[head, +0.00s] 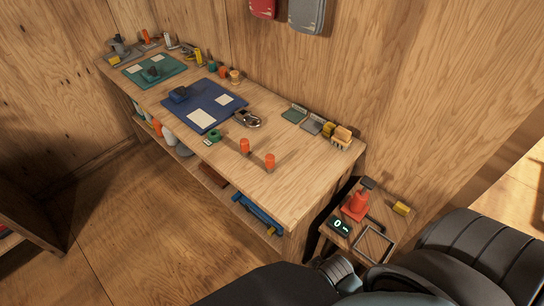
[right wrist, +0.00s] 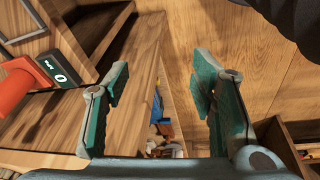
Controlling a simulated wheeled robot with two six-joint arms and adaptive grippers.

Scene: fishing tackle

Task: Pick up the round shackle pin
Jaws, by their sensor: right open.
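A metal piece that looks like a shackle (head: 247,118) lies on the wooden bench, beside the right corner of the blue mat (head: 228,101). It is too small to tell a round pin apart from it. My right gripper (right wrist: 163,78) is open and empty in the right wrist view. Its green-padded fingers stand apart, with the edge of wooden furniture and a shelf of small items behind them. No shackle shows in that view. My left gripper is not in view.
A small side table (head: 398,222) at the right carries an orange device, a dark box with a green display (head: 341,226) and a frame. The bench's front right part is clear.

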